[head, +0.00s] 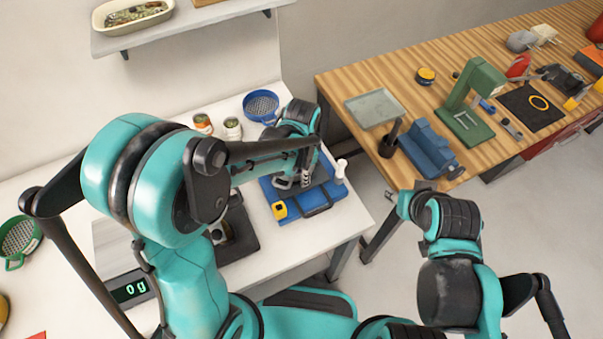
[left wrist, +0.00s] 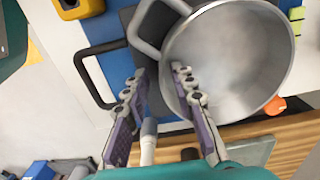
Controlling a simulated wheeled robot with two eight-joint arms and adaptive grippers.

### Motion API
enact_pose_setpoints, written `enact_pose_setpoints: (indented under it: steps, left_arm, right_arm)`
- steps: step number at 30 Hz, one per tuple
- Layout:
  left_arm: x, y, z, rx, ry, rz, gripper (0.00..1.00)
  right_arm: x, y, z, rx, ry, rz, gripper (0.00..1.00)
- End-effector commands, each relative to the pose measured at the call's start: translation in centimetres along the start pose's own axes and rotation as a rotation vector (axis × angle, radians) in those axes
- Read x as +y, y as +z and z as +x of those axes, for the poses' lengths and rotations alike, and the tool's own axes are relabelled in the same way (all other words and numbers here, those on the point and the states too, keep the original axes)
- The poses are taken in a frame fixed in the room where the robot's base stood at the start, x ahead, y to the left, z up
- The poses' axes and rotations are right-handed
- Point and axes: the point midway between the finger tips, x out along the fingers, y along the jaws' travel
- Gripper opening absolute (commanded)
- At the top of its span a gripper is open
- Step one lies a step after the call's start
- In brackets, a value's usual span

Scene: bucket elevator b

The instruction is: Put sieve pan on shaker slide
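Contact is unclear. My right gripper (head: 397,203) hangs away from the table, its fingers unclear.
A blue sieve (head: 261,105) and jars (head: 233,128) stand behind my left arm. A green sieve (head: 18,240) and a scale display reading 0 g (head: 130,290) are at left. A wooden bench (head: 440,60) with tools stands at right, across a floor gap.

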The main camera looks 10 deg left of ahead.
Motion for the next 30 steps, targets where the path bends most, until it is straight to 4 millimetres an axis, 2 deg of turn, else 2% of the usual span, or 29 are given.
enact_pose_setpoints:
  steps: [5,15,18,23,26,30]
  left_arm:
    - [0.0,0.0,-2.0,0.000,0.000,0.000,0.26]
    - [0.0,0.0,-9.5,0.000,0.000,0.000,0.26]
    - [0.0,0.0,-10.9,0.000,0.000,0.000,0.26]
    - [0.0,0.1,-12.3,0.003,-0.003,-0.007,0.26]
    - [0.0,1.1,-13.1,0.026,-0.022,-0.055,0.26]
    - [0.1,4.0,-14.7,0.107,-0.083,-0.219,0.26]
  right_arm:
    - [0.0,-0.5,-0.7,0.000,0.000,0.000,0.40]
    - [0.0,-1.6,-2.3,0.000,0.000,0.000,0.40]
    - [0.0,-1.8,-2.5,0.000,0.000,0.000,0.40]
    - [0.0,-1.9,-2.6,0.000,0.000,0.000,0.40]
    - [0.0,-1.9,-2.7,0.000,0.000,0.000,0.40]
    - [0.0,-1.9,-2.6,0.000,0.000,0.000,0.40]
